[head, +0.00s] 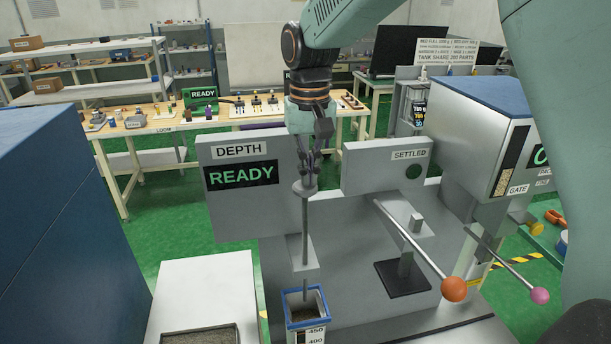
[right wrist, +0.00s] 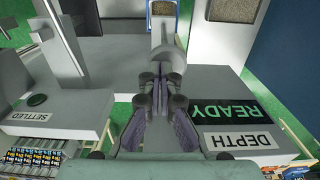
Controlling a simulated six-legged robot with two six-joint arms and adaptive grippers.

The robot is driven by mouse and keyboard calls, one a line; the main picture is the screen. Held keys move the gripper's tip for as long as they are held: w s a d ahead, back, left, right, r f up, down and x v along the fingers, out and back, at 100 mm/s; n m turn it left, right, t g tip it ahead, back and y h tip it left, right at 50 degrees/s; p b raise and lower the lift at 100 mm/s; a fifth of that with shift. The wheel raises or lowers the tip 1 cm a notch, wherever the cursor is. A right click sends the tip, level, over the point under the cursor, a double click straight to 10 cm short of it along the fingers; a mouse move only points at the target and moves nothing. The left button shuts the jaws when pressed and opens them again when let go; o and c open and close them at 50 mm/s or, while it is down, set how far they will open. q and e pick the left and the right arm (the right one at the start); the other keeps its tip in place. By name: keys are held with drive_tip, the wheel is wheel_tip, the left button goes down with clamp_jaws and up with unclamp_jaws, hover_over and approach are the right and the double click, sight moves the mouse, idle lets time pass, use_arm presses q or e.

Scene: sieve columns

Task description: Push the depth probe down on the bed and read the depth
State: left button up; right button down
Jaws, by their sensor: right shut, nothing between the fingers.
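The depth probe (head: 305,222) is a thin grey upright rod with a rounded knob (right wrist: 168,60) on top. It passes through a grey bracket (head: 303,252) and its lower end is at the mouth of a blue-rimmed square container (head: 306,318), which has a brown granular bed and a scale showing 450 and 400. My right gripper (head: 309,172) points down directly above the knob, fingers together and empty. In the right wrist view its fingertips (right wrist: 160,92) are at the knob; contact is unclear. The DEPTH display (head: 241,174) reads READY. My left gripper is out of view.
Right of the probe stand a SETTLED panel (head: 398,164) with a dark green round lamp, an orange-knobbed lever (head: 454,289) and a pink-knobbed lever (head: 540,296). A white box (head: 200,290) and a large blue cabinet (head: 60,220) stand on the left.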

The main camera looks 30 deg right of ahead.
sight(309, 195)
drive_tip(key=shift+s+f, duration=0.25)
drive_tip(key=shift+f, duration=0.65)
drive_tip(key=shift+w+f+b, duration=0.15)
drive_tip(key=shift+f+b, duration=0.4)
drive_tip(key=shift+f, duration=0.35)
drive_tip(key=shift+f+b, duration=0.3)
drive_tip(key=shift+f, duration=0.55)
wheel_tip(309, 195, down, 6)
drive_tip(key=b, duration=0.2)
drive_tip(key=shift+s, duration=0.2)
drive_tip(key=shift+f, duration=0.15)
drive_tip(key=shift+s, duration=0.1)
